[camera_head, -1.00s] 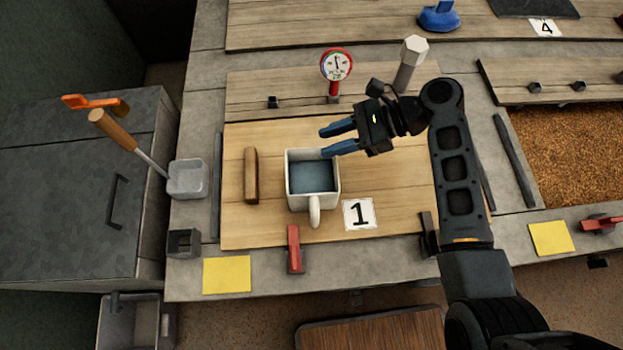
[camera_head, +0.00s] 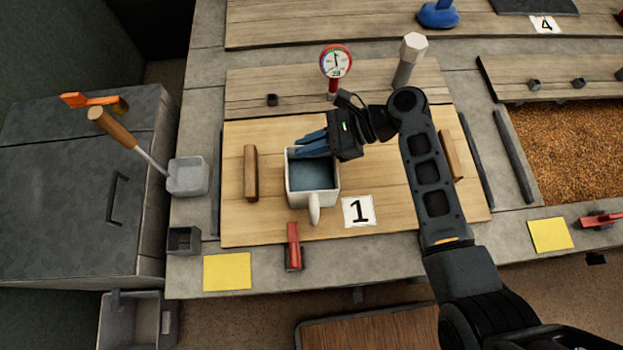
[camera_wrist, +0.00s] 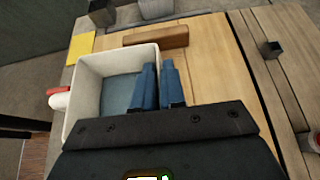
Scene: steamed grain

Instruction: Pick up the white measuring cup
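The white measuring cup (camera_head: 315,195) stands upright on the wooden board, its handle towards the bottom of the head view. Its inside looks blue-grey. In the wrist view the cup (camera_wrist: 88,95) is at left of centre. My gripper (camera_head: 308,142) is at the cup's far rim, coming from the right. In the wrist view its two blue fingers (camera_wrist: 157,64) are close together astride the cup's wall, one inside and one outside. They look shut on the wall, though the contact is partly hidden. The cup still rests on the board.
A wooden block (camera_head: 251,173) lies left of the cup, and a red clamp (camera_head: 293,246) stands below it. A gauge (camera_head: 336,62) and a grey hexagonal-headed post (camera_head: 410,60) rise behind. A number 1 card (camera_head: 359,211) lies right of the handle. A grey container (camera_head: 188,177) is farther left.

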